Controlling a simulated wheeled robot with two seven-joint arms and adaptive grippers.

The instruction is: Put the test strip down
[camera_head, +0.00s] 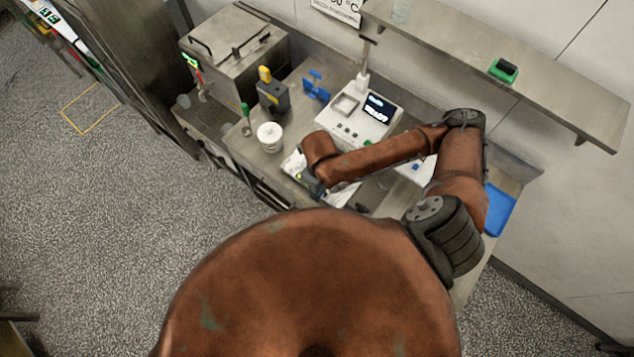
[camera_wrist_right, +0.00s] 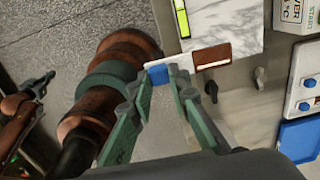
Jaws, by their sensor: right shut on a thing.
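My right gripper (camera_wrist_right: 168,82) is shut on a small blue part in the right wrist view. A pale piece shows beside the blue part, and a brown, white-edged piece (camera_wrist_right: 212,57) lies in line with it to the right; I take these together as the test strip. The brown piece overlaps the edge of a white marbled slab (camera_wrist_right: 225,25). I cannot tell whether it touches the slab. In the head view my right gripper (camera_head: 312,184) is over the counter's front edge, and the strip cannot be made out. My left gripper (camera_wrist_right: 40,85) shows small at the wrist view's left.
A white lidded pot (camera_head: 269,135) stands left of the slab. A white device with a lit display (camera_head: 360,116) stands behind my right forearm. A blue tray (camera_head: 498,210) lies at the counter's right end. A wall shelf (camera_head: 545,72) runs above.

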